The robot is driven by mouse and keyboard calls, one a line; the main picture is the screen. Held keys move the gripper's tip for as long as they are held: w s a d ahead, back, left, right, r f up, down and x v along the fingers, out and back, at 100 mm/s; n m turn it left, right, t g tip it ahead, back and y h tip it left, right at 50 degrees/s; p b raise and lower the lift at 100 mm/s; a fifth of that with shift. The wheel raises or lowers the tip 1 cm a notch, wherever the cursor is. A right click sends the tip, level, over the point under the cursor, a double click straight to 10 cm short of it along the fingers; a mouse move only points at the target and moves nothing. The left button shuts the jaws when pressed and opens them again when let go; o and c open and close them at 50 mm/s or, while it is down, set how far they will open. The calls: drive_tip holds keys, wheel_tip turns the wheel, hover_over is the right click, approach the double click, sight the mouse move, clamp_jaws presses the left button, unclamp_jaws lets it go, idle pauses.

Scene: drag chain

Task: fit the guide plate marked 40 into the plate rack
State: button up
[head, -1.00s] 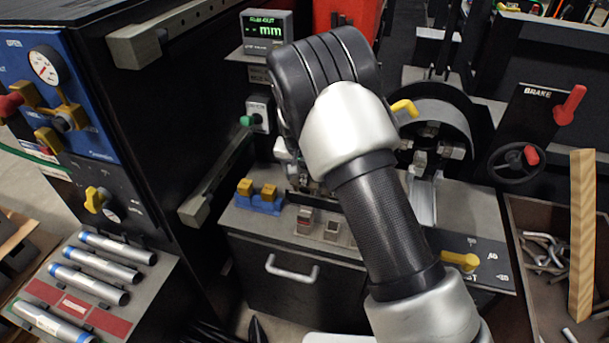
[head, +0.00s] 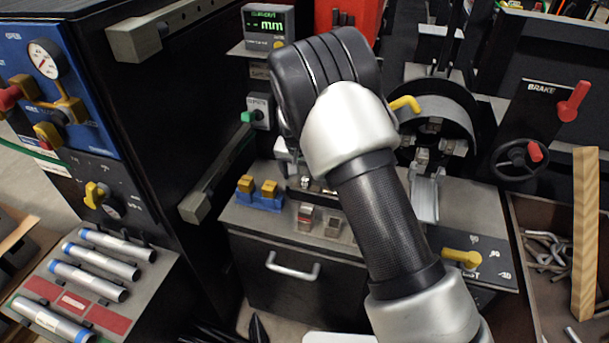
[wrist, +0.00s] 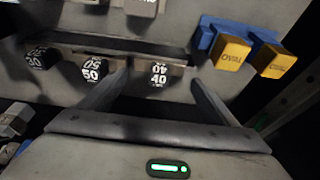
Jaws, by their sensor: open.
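The guide plate marked 40 (wrist: 158,75) shows its dark, white-numbered end in the wrist view. It stands in a row with the plates marked 50 (wrist: 92,71) and 30 (wrist: 37,58), along a dark slotted holder (wrist: 125,47). I cannot tell whether this holder is the plate rack. My gripper (wrist: 160,80) is open, one finger on each side of the 40 plate in the picture, with visible room on both sides. I cannot tell how far the fingertips are from the plate. In the head view my arm hides my fingers and the numbered plates.
Yellow blocks marked OVAL (wrist: 233,53) sit in a blue holder close by; they also show in the head view (head: 257,187). Two small metal-sided blocks (head: 306,216) stand near the bench's front edge. A black cabinet (head: 150,110) rises at left, a brake panel (head: 540,110) at right.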

drive_tip(key=shift+s+d+f, duration=0.15)
drive_tip(key=shift+d+f, duration=0.05)
drive_tip(key=shift+d, duration=0.1)
drive_tip(key=p+v, duration=0.2)
drive_tip(key=v, duration=1.5)
drive_tip(key=shift+a+r, duration=0.3)
drive_tip(key=shift+r, duration=0.1)
drive_tip(key=s+d+r+y, duration=0.1)
drive_tip(key=s+d+r, duration=0.4)
drive_tip(key=d+r, duration=0.3)
drive_tip(key=s+d+r+n+t, duration=0.15)
drive_tip(key=s+d, duration=0.25)
drive_tip(key=s, duration=0.4)
drive_tip(key=s+d+r, duration=0.3)
drive_tip(key=s+d, duration=0.2)
drive_tip(key=s, duration=0.3)
drive_tip(key=s+d+r+n+t, duration=0.1)
drive_tip(key=s+d+r, duration=0.25)
drive_tip(key=s, duration=0.45)
wheel_tip(320, 180, up, 13)
drive_tip(key=d+p, duration=0.1)
drive_tip(key=p, duration=1.3)
drive_tip(key=shift+s+f, duration=0.2)
